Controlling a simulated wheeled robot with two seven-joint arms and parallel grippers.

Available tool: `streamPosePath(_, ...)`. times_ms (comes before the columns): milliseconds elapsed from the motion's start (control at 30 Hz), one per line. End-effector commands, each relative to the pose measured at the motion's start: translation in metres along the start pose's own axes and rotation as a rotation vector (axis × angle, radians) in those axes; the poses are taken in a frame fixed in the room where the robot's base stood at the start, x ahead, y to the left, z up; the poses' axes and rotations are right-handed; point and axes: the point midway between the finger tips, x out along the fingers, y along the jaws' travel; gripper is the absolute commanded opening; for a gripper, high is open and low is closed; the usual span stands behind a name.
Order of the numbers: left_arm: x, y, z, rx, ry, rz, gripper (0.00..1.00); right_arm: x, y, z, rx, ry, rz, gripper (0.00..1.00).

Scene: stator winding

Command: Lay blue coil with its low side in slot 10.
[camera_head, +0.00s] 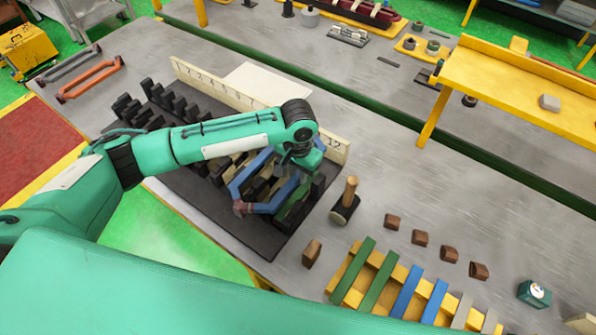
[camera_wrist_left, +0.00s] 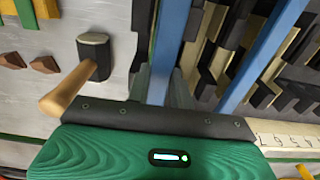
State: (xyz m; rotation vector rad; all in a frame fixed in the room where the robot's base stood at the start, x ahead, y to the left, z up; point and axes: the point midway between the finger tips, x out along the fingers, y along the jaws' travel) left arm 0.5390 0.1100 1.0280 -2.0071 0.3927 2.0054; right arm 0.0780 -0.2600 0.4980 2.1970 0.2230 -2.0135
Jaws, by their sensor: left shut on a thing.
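The blue coil (camera_head: 236,186) is a bent blue loop at the right part of the black slotted block (camera_head: 240,238). Its two long sides show as blue bars in the wrist view (camera_wrist_left: 170,45), running across the block's teeth. My left gripper (camera_head: 300,172) is shut on the right-hand part of the coil. The arm and wrist hide much of the coil and the middle slots. A cream number strip (camera_head: 222,93) stands behind the block; 12 is readable at its right end. I cannot tell which slot lies under the low side, nor whether it is seated. My right gripper is out of view.
A mallet (camera_head: 347,195) stands close to the block's right end. An orange coil (camera_head: 90,81) and a dark coil lie at the table's left. A yellow rack (camera_head: 340,270) with coloured strips and several brown blocks are at the right front. A yellow shelf (camera_head: 520,92) stands behind.

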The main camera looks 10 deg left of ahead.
Motion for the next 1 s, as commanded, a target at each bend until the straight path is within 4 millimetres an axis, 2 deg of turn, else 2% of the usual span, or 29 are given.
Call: streamPosePath(1000, 0.025, 0.0, 0.0, 0.0, 0.0, -0.001, 0.0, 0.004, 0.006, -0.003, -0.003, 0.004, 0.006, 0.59)
